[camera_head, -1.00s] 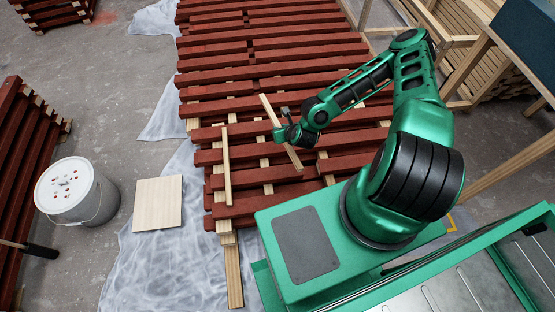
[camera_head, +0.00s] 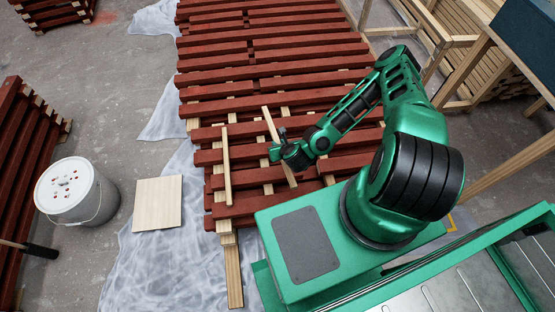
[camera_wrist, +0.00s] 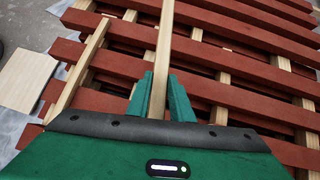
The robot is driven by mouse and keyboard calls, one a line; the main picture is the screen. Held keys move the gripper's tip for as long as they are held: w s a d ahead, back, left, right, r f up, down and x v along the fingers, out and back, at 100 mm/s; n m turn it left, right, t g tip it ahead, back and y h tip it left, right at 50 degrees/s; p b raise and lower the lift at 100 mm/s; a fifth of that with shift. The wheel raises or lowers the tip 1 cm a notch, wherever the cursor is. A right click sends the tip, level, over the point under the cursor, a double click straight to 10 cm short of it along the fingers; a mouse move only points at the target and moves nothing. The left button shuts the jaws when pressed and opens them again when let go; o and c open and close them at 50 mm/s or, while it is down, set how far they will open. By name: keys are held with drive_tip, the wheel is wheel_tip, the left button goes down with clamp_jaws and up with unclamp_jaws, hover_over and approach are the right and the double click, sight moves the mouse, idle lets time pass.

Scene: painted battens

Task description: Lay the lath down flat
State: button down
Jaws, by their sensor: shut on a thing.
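The lath is a thin pale wooden strip (camera_head: 268,122) in the head view, above the stack of red battens. My gripper (camera_head: 274,152) is shut on it near its middle. In the wrist view the lath (camera_wrist: 164,50) runs away from between the two green fingers (camera_wrist: 160,97), over the red battens. Whether it touches the battens cannot be told. A second pale strip (camera_head: 226,165) lies across the red battens to the left of my gripper, and it also shows in the wrist view (camera_wrist: 80,70).
Red battens (camera_head: 275,71) lie in spaced rows on pale bearers. A white bucket (camera_head: 77,192) and a pale square board (camera_head: 157,203) are at the left. Another red stack (camera_head: 22,160) stands at the far left. A timber frame (camera_head: 450,60) is at the upper right.

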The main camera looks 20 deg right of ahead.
drive_tip(key=s+a+f+m+h, duration=0.1)
drive_tip(key=s+a+f+m, duration=0.15)
drive_tip(key=s, duration=0.55)
drive_tip(key=d+x, duration=0.2)
drive_tip(key=x, duration=1.4)
drive_tip(key=shift+s+n, duration=0.35)
drive_tip(key=shift+n, duration=0.1)
drive_tip(key=shift+f, duration=0.2)
drive_tip(key=shift+f, duration=0.35)
drive_tip(key=shift+f, duration=0.15)
drive_tip(key=c, duration=1.6)
unclamp_jaws()
